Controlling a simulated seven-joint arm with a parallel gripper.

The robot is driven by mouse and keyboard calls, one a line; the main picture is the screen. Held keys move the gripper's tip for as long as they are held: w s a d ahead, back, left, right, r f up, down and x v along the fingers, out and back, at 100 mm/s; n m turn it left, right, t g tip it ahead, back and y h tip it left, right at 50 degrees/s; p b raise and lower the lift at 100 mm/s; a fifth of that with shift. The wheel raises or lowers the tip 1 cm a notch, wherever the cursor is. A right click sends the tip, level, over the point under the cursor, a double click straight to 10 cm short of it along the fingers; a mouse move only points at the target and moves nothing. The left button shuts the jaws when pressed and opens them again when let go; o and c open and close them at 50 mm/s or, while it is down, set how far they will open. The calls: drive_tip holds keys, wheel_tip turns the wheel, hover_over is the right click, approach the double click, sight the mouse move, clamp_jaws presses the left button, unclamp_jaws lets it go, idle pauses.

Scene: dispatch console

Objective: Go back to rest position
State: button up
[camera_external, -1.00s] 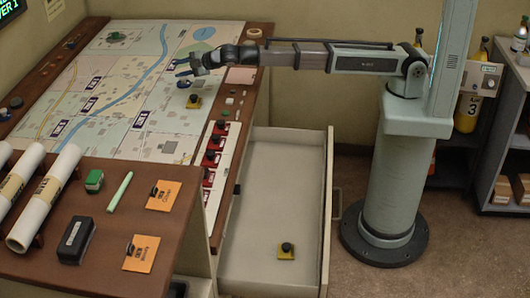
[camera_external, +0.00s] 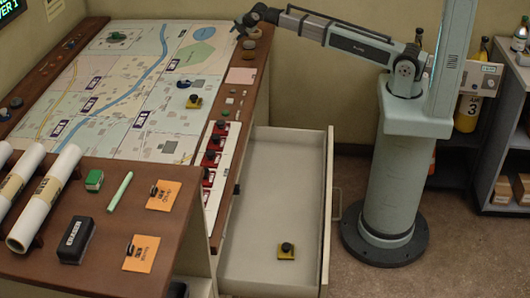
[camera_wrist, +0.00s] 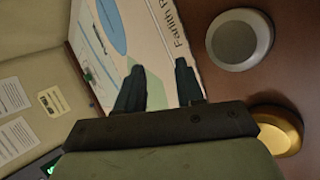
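My gripper (camera_external: 243,27) is raised above the far right corner of the map console. In the wrist view the two dark fingers (camera_wrist: 160,88) stand apart with nothing between them. The map (camera_external: 150,80) lies flat on the console. A yellow piece with a dark knob (camera_external: 194,102) stands on the map, and a small blue piece (camera_external: 184,84) is just behind it. Another yellow piece (camera_external: 286,251) lies in the open drawer (camera_external: 280,190).
Round knobs (camera_external: 251,44) sit on the console's wooden edge below my gripper; a grey one (camera_wrist: 240,40) and a brass one (camera_wrist: 278,130) show in the wrist view. Red-based pieces (camera_external: 209,160) line the right strip. Paper rolls (camera_external: 45,198) lie at front left. The air above the map is clear.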

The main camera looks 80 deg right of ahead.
drive_tip(key=s+d, duration=0.4)
drive_tip(key=s+d+f+n+g, duration=0.1)
drive_tip(key=s+d, duration=0.3)
drive_tip(key=d, duration=0.1)
drive_tip(key=s+d+f+g, duration=0.1)
drive_tip(key=s+d, duration=0.3)
drive_tip(key=shift+s+d+y, duration=0.3)
drive_tip(key=shift+s+d, duration=0.05)
drive_tip(key=shift+d, duration=0.05)
drive_tip(key=s+d+f+n+g+y, duration=0.1)
drive_tip(key=s+d+f, duration=0.1)
drive_tip(key=s+d, duration=0.3)
drive_tip(key=s+a+f+m+g+y, duration=0.2)
drive_tip(key=s+a+f+m, duration=0.2)
drive_tip(key=a+f, duration=1.05)
drive_tip(key=s+a+f+m+g+y, duration=0.2)
drive_tip(key=s+a+f+m+g, duration=0.15)
drive_tip(key=a+f, duration=1.15)
drive_tip(key=s+a+f+m+g, duration=0.2)
drive_tip(key=s+a+f+m, duration=0.2)
drive_tip(key=s+a+f, duration=0.75)
drive_tip(key=s+a+f+m+g, duration=0.1)
drive_tip(key=s+a+f+m, duration=0.1)
drive_tip(key=s, duration=0.7)
drive_tip(key=s+a+f+m+g, duration=0.2)
drive_tip(key=s+a+f, duration=0.1)
drive_tip(key=s, duration=0.5)
drive_tip(key=shift+s+a+f, duration=0.35)
drive_tip(key=shift+s+a, duration=0.05)
drive_tip(key=shift+a, duration=0.4)
